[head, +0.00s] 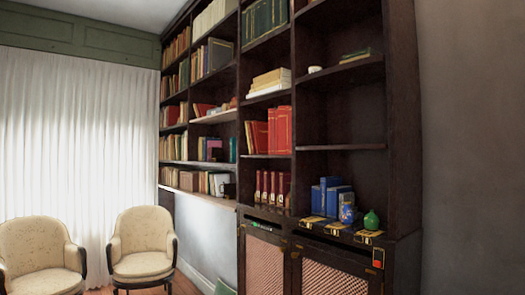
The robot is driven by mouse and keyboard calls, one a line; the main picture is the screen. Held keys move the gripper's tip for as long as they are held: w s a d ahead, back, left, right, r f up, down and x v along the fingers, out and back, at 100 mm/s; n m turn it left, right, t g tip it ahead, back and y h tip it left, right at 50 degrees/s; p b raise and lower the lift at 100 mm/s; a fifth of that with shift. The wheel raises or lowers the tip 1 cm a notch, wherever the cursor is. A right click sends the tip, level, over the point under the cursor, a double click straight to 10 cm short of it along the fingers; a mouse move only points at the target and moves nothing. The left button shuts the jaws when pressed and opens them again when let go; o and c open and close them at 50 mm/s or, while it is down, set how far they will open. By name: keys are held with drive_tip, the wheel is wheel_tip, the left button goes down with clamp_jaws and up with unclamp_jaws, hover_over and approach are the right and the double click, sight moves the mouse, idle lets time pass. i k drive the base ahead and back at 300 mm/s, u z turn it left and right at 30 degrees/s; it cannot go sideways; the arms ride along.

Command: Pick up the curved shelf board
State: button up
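A tall dark wooden bookcase (405,130) fills the middle and right of the head view. Its right bay has a thin dark shelf board (342,147) with nothing on it. A thicker dark shelf board (345,70) lies above, with a small white bowl (314,69) and a few flat books (355,56) on it. Both boards sit inside the bay. I cannot tell which one is the curved shelf board. My gripper is not in view.
The ledge below holds blue books (330,196), a blue patterned vase (348,209) and a green rounded vase (371,220). Lattice-front cabinets (335,279) stand underneath. Many books fill the left bays. Two cream armchairs (143,246) (38,255) stand at left before white curtains (70,140).

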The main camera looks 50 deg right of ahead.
sight(366, 147)
drive_tip(key=z, duration=0.2)
drive_tip(key=i, duration=1.6)
drive_tip(key=z, duration=1.25)
drive_tip(key=i, duration=0.95)
drive_tip(key=z, duration=0.95)
